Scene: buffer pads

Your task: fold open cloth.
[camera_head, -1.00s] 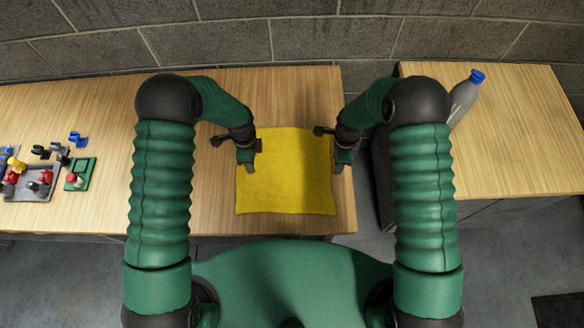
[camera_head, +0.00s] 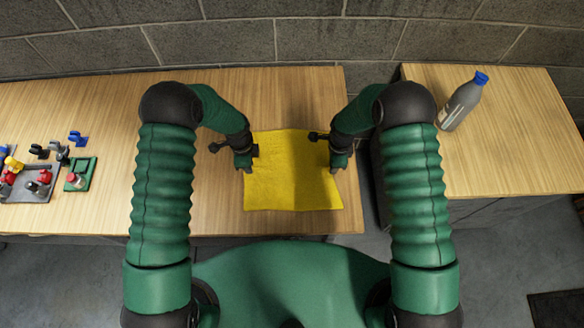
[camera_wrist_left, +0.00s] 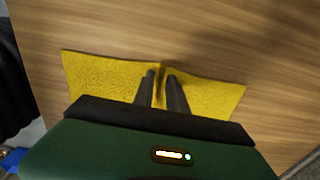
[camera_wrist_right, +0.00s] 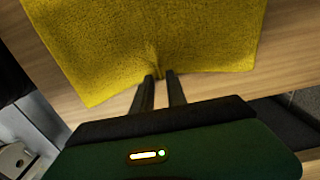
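The yellow cloth (camera_head: 290,185) lies spread on the wooden table near its right end. A soft crease runs down its middle in the head view. My left gripper (camera_head: 247,170) is at the cloth's left edge. In the left wrist view its fingers (camera_wrist_left: 161,76) are close together with a raised ridge of cloth (camera_wrist_left: 100,76) between them. My right gripper (camera_head: 336,169) is at the cloth's right edge. In the right wrist view its fingers (camera_wrist_right: 158,77) are close together on the cloth edge (camera_wrist_right: 170,35), which puckers at the tips.
A second wooden table (camera_head: 520,140) stands to the right across a gap, with a grey blue-capped bottle (camera_head: 462,106) on it. Several small coloured parts and a grey tray (camera_head: 45,190) sit at the far left. A block wall (camera_head: 330,40) is behind.

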